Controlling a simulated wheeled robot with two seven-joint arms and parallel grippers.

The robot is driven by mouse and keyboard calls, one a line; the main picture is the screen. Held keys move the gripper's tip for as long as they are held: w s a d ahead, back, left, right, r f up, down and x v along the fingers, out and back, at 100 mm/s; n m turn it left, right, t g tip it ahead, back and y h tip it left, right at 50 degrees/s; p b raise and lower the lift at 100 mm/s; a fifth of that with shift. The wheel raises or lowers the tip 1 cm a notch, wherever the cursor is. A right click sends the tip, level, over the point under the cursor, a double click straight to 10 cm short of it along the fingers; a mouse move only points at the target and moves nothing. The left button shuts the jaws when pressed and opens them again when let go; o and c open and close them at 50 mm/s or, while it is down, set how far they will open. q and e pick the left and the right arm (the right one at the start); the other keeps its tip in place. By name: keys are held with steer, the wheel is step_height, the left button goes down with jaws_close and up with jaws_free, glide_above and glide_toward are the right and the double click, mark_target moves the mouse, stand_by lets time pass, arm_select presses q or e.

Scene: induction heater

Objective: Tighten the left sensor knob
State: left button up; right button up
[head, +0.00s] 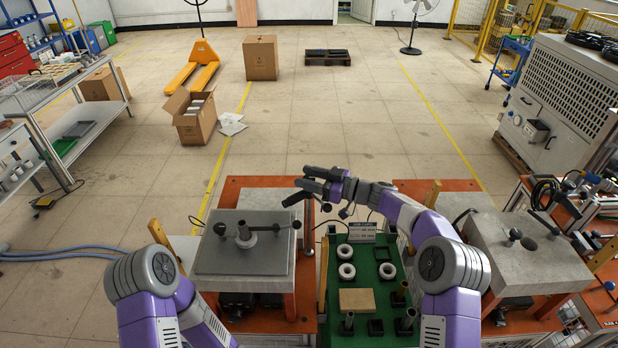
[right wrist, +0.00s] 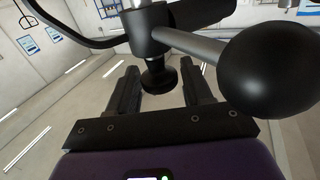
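The left sensor stand (head: 245,234) rises from the grey slab of the left station, with a horizontal rod ending in a black ball (head: 297,224). My right gripper (head: 303,185) reaches in from the right, above and near that ball end. In the right wrist view its two dark fingers (right wrist: 160,92) are apart, with a small black knob (right wrist: 158,76) showing between them. I see no clear contact. The knob sits under a black clamp block on a metal rod, and a large black ball (right wrist: 270,72) is close at right. My left gripper is out of view; only my left arm shows.
The left slab (head: 215,255) and a similar right slab (head: 530,262) flank a green tray (head: 340,325) holding white rings and black parts. A small sign (head: 362,230) stands at the tray's back. The floor beyond is mostly open, with cardboard boxes and a yellow pallet jack.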

steer(key=c, duration=0.7)
steer(key=shift+o, duration=0.2)
steer(key=shift+f+m+t+h+b, duration=0.15)
steer(key=shift+m+t+h+b, duration=0.55)
steer(key=shift+t+b, duration=0.4)
steer(key=m+t+h+b, duration=0.5)
steer(key=b, duration=1)
steer(key=shift+t, duration=0.4)
steer(key=shift+c, duration=0.3)
steer(key=shift+r+m+t+h+b, duration=0.35)
steer(key=shift+m+h+b, duration=0.2)
steer(key=shift+b, duration=0.45)
steer(key=shift+r, duration=0.1)
steer(key=o, duration=0.8)
steer(key=shift+o, duration=0.8)
steer(key=shift+f, duration=0.2)
